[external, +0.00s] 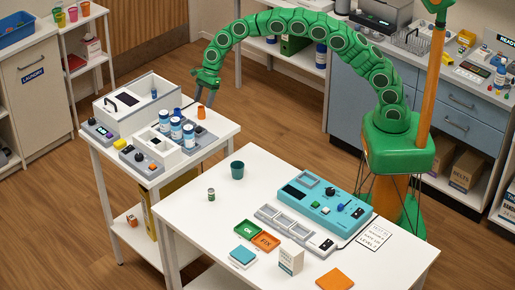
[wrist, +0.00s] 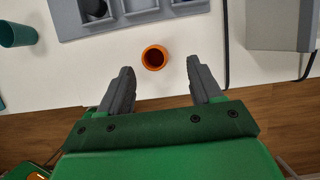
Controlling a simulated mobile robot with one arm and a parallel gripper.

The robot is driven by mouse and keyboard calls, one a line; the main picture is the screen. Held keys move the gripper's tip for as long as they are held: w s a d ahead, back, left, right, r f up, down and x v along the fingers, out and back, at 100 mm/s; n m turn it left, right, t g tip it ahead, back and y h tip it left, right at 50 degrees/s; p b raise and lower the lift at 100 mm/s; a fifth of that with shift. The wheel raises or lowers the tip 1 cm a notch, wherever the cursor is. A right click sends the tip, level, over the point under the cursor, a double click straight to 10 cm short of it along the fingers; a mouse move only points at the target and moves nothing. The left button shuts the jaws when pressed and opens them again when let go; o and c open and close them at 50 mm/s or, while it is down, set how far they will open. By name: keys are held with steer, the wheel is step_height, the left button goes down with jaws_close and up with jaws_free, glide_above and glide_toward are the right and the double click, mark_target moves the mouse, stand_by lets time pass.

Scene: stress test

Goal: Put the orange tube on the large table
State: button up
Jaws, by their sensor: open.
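The orange tube (external: 201,113) stands upright on the smaller white table (external: 222,130), near its back right corner. In the wrist view the orange tube (wrist: 154,57) shows its open round top, just beyond and between my fingertips. My gripper (external: 206,94) is open and empty, pointing down above the tube; its two grey fingers show apart in the wrist view (wrist: 160,70). The fingers do not appear to touch the tube. The large white table (external: 192,228) stands in front and to the right, with bare surface at its left side.
On the smaller table, blue-and-white cans (external: 176,127) and grey boxes (external: 137,101) stand close to the tube. The large table holds a dark green cup (external: 237,170), a small can (external: 211,194), a teal device (external: 319,208), green and orange trays (external: 247,229) and a white carton (external: 291,257).

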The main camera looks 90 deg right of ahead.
mark_target(199, 118)
steer(key=x, duration=0.5)
steer(key=shift+s+a+r, duration=0.1)
steer(key=shift+a, duration=0.2)
jaws_close()
steer(key=shift+r, duration=1.5)
steer(key=shift+s+r, duration=0.65)
steer(key=shift+r, duration=0.25)
steer(key=s+r, duration=0.8)
steer(key=s, duration=0.4)
steer(key=shift+s+a, duration=0.35)
steer(key=shift+a, duration=0.1)
